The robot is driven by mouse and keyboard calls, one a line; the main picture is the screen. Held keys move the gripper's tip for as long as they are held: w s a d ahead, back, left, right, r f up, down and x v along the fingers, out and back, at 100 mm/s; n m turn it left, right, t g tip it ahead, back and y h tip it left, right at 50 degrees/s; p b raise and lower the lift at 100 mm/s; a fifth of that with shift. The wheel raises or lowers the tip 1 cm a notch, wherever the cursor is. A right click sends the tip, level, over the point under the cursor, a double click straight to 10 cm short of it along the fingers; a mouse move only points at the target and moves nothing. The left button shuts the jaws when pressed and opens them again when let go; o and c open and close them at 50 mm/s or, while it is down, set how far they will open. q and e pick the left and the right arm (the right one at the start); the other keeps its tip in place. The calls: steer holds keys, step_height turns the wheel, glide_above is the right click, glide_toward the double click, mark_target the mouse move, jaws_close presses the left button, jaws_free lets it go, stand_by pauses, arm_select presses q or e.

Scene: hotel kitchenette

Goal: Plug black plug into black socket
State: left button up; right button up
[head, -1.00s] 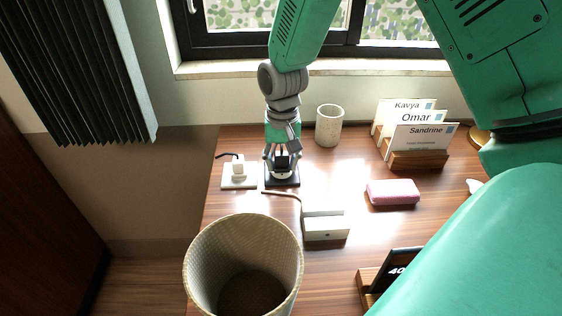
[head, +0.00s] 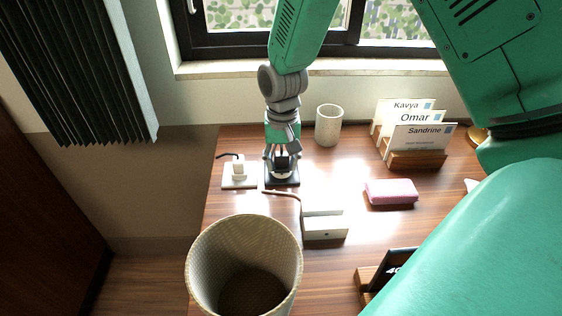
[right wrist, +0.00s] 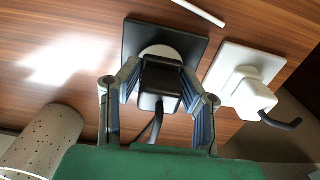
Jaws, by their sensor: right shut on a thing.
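The black plug (right wrist: 160,85) is between the fingers of my right gripper (right wrist: 160,88), which is shut on it; its dark cord hangs toward the wrist. The black socket (right wrist: 190,45) is a square black plate with a pale round face, directly behind the plug. In the head view, the right gripper (head: 281,160) points down with the plug (head: 282,163) over the black socket (head: 283,183) on the desk. The plug covers part of the socket face, and I cannot tell whether it is fully seated. My left gripper is not in view.
A white socket (head: 239,183) with a white plug (head: 239,170) sits just left of the black one. A white box (head: 326,231), pink block (head: 391,192), cup (head: 329,125), card holder (head: 420,160) and wastebasket (head: 211,260) stand around. A window is behind.

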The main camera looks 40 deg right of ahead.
mark_target(282, 154)
steer(key=shift+p, duration=0.5)
stand_by(0.8)
steer(key=shift+p, duration=0.5)
steer(key=shift+f, duration=0.45)
steer(key=o, duration=1.2)
steer(key=shift+c, duration=0.2)
steer(key=shift+r, duration=0.1)
step_height(282, 154, up, 12)
steer(key=shift+f, duration=0.2)
